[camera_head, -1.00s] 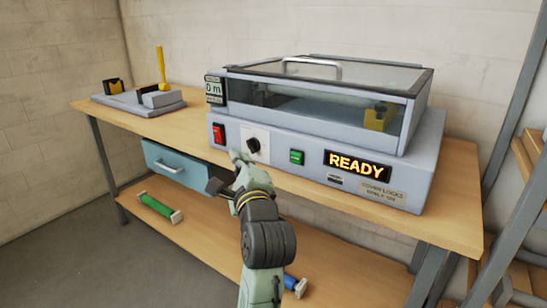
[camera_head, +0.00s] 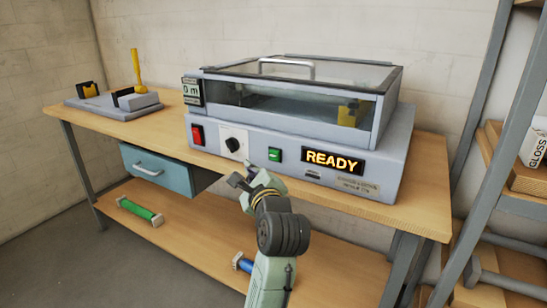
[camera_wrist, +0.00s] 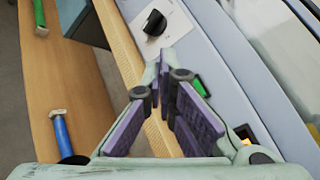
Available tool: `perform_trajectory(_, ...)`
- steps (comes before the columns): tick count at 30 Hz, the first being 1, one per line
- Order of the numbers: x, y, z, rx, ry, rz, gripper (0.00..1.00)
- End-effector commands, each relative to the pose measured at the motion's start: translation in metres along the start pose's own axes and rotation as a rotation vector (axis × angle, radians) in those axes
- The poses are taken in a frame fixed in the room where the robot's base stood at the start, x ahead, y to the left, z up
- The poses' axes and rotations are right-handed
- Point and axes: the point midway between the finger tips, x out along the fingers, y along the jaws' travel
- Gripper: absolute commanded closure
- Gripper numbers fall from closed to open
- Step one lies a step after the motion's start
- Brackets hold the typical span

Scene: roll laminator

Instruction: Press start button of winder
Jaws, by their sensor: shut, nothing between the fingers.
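The winder (camera_head: 300,165) is a grey machine with a clear lid, standing on a wooden bench. Its green start button (camera_head: 275,154) is on the front panel, between the black dial (camera_head: 233,145) and a lit display (camera_head: 333,161) reading READY. My gripper (camera_head: 250,178) is shut and empty, in front of the panel, a little below and left of the green button. In the wrist view the green button (camera_wrist: 201,86) shows just beyond the fingers and is partly hidden by them. I cannot tell any contact between fingers and panel.
A red switch (camera_head: 197,134) is at the panel's left end. A blue-grey drawer (camera_head: 158,170) hangs under the bench (camera_head: 425,200). A green roll (camera_head: 140,211) and a blue roll (camera_head: 243,263) lie on the lower shelf. A shelf rack stands at right.

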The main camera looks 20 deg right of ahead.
Motion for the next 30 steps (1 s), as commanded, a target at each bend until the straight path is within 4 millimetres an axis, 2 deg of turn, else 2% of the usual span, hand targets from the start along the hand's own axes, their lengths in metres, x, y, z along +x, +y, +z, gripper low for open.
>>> perform_trajectory(7,0.025,-0.019,-0.019,0.001,0.000,-0.002,1.00)
perform_trajectory(13,0.038,-0.029,-0.027,0.001,0.000,0.000,1.00)
perform_trajectory(30,0.043,-0.032,-0.031,-0.001,-0.001,-0.001,1.00)
